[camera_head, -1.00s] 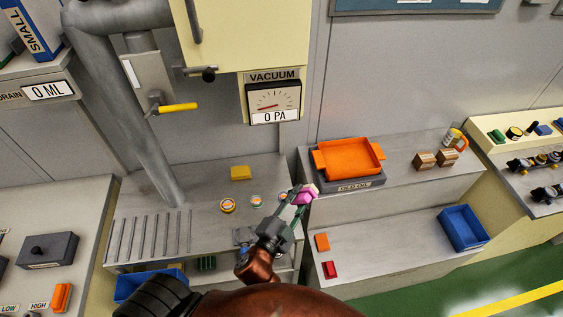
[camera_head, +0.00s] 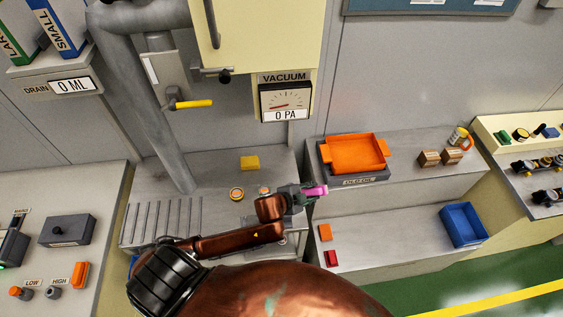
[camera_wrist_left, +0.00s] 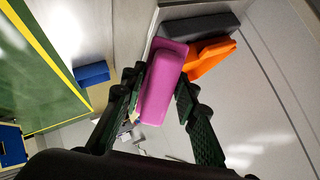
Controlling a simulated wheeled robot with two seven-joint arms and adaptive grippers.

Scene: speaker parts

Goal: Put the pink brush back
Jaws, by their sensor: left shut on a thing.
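The pink brush (camera_head: 317,190) is a small block with rounded edges, held in my left gripper (camera_head: 304,196) in the head view. In the left wrist view the pink brush (camera_wrist_left: 163,82) sits between the two dark green fingers (camera_wrist_left: 155,110), which are shut on it. It is held up near the edge between the left bench and the stepped bench, left of and below the orange tray. I cannot tell its height above the surfaces. My right gripper is not in view.
An orange tray (camera_head: 357,153) sits on a dark base on the upper step. A blue bin (camera_head: 463,224), an orange block (camera_head: 325,232) and a red block (camera_head: 331,258) are on the lower step. A yellow sponge-like block (camera_head: 250,162) and round tins (camera_head: 237,194) lie on the left bench.

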